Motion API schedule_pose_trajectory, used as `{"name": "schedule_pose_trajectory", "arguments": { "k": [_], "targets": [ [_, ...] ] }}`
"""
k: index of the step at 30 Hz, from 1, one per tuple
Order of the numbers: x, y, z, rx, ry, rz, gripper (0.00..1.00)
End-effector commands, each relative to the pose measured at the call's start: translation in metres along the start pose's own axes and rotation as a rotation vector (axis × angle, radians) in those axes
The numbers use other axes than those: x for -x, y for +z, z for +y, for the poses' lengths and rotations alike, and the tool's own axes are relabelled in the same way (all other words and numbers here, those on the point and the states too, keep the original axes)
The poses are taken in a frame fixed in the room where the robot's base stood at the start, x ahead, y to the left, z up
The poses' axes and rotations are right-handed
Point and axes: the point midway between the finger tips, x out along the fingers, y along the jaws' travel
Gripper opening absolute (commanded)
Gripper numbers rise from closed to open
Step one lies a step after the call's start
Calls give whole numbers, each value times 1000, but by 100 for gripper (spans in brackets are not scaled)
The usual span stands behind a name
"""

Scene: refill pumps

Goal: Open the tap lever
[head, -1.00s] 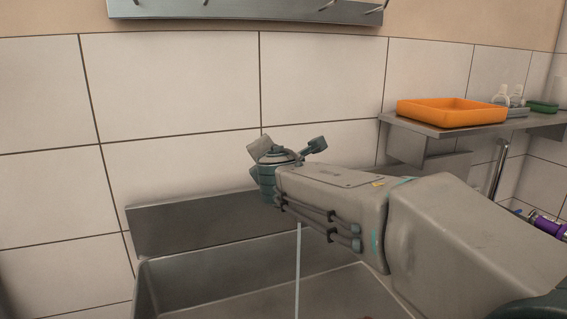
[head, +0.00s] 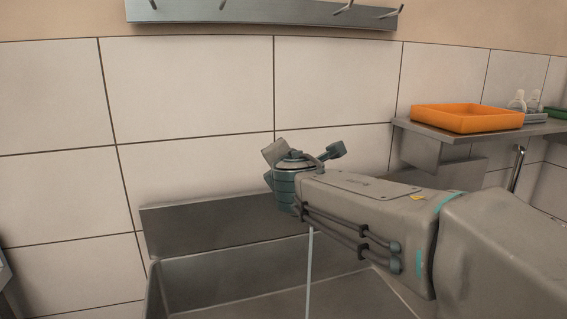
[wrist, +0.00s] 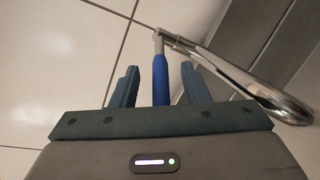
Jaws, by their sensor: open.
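The tap lever has a blue grip (wrist: 160,80) and shows in the wrist view, standing between the two fingers of my gripper (wrist: 160,68). The fingers are open, one on each side of the lever, with a visible gap on both sides. The chrome spout (wrist: 250,86) curves from the lever's far end out to the right. In the head view the wrist end of my arm hides the tap. A thin pale vertical line (head: 309,270), which looks like water, runs down below it into the steel sink (head: 235,275).
A steel shelf (head: 470,137) at the right holds an orange tray (head: 468,118) and small bottles (head: 520,100). A hook rail (head: 260,12) is on the tiled wall above. The wall between is bare.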

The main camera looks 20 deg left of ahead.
Motion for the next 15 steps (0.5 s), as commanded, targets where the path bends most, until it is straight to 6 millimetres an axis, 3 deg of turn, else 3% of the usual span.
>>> {"name": "schedule_pose_trajectory", "arguments": {
  "k": [9, 15],
  "targets": [
    [64, 1, 2, 0, 4, 0, 41],
    [96, 1, 1, 0, 2, 0, 41]
  ]
}}
